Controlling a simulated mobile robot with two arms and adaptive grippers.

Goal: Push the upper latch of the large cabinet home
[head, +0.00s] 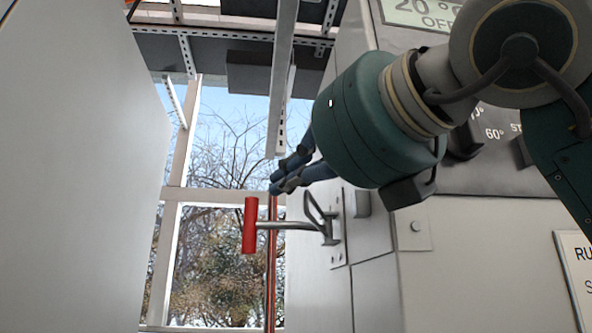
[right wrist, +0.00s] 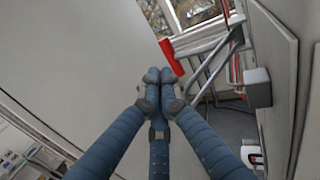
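The upper latch has a red handle (head: 250,225) on a metal bar that runs right to a bracket (head: 330,228) on the large cabinet (head: 455,240). The handle sticks out left of the cabinet face. My right gripper (head: 277,184) is just above and right of the red handle, apart from it in the picture. In the right wrist view its blue fingers (right wrist: 161,88) are drawn together with nothing seen between them. The red handle (right wrist: 171,57) shows just beyond the fingertips there, with the metal bar (right wrist: 205,46) to its right. My left gripper is in neither view.
A large pale panel (head: 75,170) fills the left side. Between it and the cabinet is a gap with a window (head: 225,140). A display (head: 422,12) and knobs are on the cabinet's upper part. A metal shelf frame (head: 283,75) hangs above.

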